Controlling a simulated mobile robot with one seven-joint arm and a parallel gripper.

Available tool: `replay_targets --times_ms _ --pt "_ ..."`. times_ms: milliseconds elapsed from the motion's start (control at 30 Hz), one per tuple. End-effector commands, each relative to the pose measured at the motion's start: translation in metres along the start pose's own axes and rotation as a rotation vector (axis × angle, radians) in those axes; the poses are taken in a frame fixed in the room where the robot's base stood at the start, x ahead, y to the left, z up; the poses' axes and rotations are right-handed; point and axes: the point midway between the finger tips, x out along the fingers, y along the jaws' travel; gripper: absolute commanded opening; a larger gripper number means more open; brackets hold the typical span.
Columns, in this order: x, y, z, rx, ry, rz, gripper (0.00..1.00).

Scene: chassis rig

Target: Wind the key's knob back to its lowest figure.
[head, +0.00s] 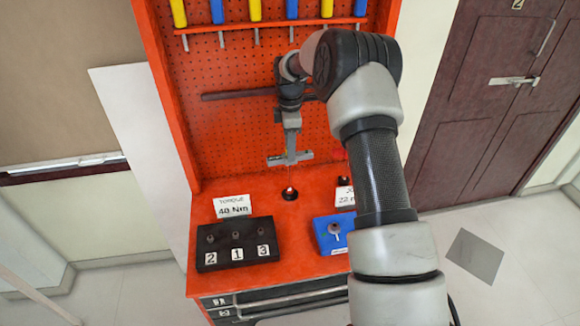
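A long dark bar (238,95) lies level across the red pegboard, partly hidden behind my wrist; it may be the key, but I make out no knob or figures on it. My gripper (290,162) hangs over the red bench top, pointing down, in front of the pegboard. Its fingers are too small to tell whether they are apart or closed. Below it, apart from it, a small pale and reddish tip (290,189) stands in a dark round socket (289,195). A card (233,207) reading "TORQUE 40 Nm" stands left of the socket.
A black block (237,243) with several posts, labelled 2, 1, 3, sits at the bench's front left. A blue block (333,234) and another card (345,196) are partly hidden by my arm. Yellow and blue-handled tools (255,10) hang above. Bench top (265,185) between is clear.

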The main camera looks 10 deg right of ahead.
Motion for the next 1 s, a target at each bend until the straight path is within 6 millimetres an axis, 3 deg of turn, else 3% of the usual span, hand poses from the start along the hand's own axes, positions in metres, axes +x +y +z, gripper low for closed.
replay_targets --times_ms 133,400,533,833,900,1000 --pt "0.0062 -0.0020 0.0000 0.173 -0.002 -0.006 0.34" --pt "0.0061 -0.0026 0.0003 0.718 -0.006 -0.007 0.34" --pt "0.0060 -0.0027 0.0006 0.908 -0.007 -0.008 0.34" --pt "0.0061 -0.0030 0.0011 0.976 -0.006 -0.009 0.34" --pt "0.0061 -0.0030 0.0012 0.976 -0.006 -0.009 0.24" --pt "0.0062 -0.0031 0.0013 0.975 -0.007 -0.009 0.23"
